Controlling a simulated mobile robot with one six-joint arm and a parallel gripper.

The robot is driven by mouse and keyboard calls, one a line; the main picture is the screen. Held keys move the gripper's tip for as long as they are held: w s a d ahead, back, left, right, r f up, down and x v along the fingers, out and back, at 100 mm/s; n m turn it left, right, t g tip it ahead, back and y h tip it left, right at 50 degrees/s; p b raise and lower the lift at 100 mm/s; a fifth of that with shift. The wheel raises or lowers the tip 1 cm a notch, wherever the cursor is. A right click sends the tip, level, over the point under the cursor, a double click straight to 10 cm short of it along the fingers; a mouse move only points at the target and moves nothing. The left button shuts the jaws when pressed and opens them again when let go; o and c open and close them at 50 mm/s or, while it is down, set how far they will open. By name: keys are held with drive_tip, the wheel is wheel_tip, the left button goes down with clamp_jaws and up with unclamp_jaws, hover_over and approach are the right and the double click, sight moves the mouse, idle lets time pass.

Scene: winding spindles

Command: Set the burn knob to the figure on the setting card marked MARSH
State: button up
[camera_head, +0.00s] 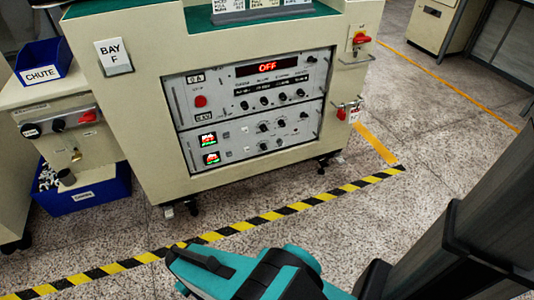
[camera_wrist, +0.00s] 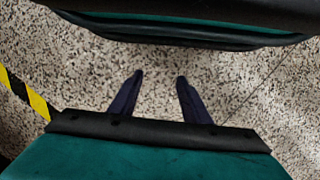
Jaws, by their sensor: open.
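A beige cabinet marked BAY F (camera_head: 114,57) carries a grey control panel (camera_head: 222,88) with a red display (camera_head: 267,68) reading OFF. Several small dark knobs sit in a row below the display, one of them here (camera_head: 264,101). The lower panel has more knobs (camera_head: 263,127). Their labels are too small to read, so I cannot tell which is the burn knob. Setting cards (camera_head: 265,4) stand on the cabinet top, cut by the picture's edge; I cannot make out MARSH. My gripper (camera_wrist: 160,78) is open and empty above the speckled floor, away from the panel.
A blue CHUTE bin (camera_head: 42,60) stands on a side unit at left, with a blue crate (camera_head: 85,191) below. Red switches (camera_head: 361,38) are on the cabinet's right side. Yellow-black tape (camera_head: 240,228) crosses the clear floor before the cabinet.

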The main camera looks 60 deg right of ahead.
drive_tip(key=w+d+f+m+t+h+b, duration=0.1)
drive_tip(key=w+d+t+b, duration=0.1)
drive_tip(key=w+d, duration=0.45)
drive_tip(key=w+d+f+m+t+h+b, duration=0.1)
drive_tip(key=w+d+t+h, duration=0.15)
drive_tip(key=d, duration=0.75)
drive_tip(key=w+d+f+m+t+b, duration=0.1)
drive_tip(key=w+d+m+t+b, duration=0.15)
drive_tip(key=w+d, duration=0.4)
drive_tip(key=t+h+b, duration=0.7)
drive_tip(key=t+b, duration=0.1)
drive_tip(key=t, duration=0.3)
approach(265, 149)
drive_tip(key=v, duration=0.6)
drive_tip(key=shift+w+r+n, duration=0.15)
drive_tip(key=shift+r+n, duration=0.05)
drive_tip(key=shift+n, duration=0.15)
drive_tip(key=b+x, duration=0.1)
drive_tip(key=x, duration=0.3)
drive_tip(key=b+x, duration=0.1)
drive_tip(key=x, duration=0.3)
drive_tip(key=b+x, duration=0.2)
drive_tip(key=x, duration=0.1)
drive_tip(key=shift+w+d+f, duration=0.3)
drive_tip(key=shift+b+x, duration=0.3)
drive_tip(key=shift+x, duration=0.7)
